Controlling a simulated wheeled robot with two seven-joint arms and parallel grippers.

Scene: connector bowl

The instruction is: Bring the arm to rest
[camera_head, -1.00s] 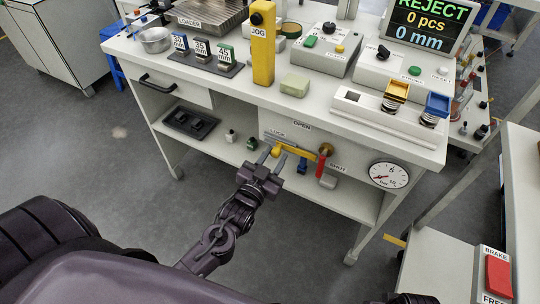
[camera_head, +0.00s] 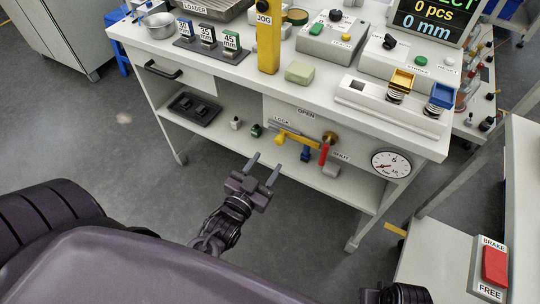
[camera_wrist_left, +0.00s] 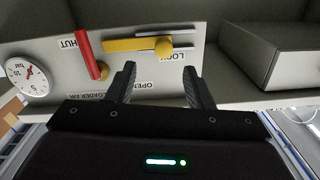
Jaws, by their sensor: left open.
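My left gripper (camera_head: 268,165) is open and empty, in front of and below the shelf with the valve panel. In the left wrist view its two dark fingers (camera_wrist_left: 160,72) stand apart with nothing between them. Beyond them is the yellow lever (camera_wrist_left: 130,44), lying about level along the panel and apart from the fingers. The yellow lever also shows in the head view (camera_head: 299,138), near the LOCK label. A red handle (camera_head: 324,152) hangs beside it near the SHUT label. My right gripper cannot be made out.
The workbench (camera_head: 230,77) carries a yellow JOG post (camera_head: 269,40) and control boxes. A pressure gauge (camera_head: 391,164) is on its lower front. A stand with a red BRAKE switch (camera_head: 495,262) is at lower right. Open floor lies left of my gripper.

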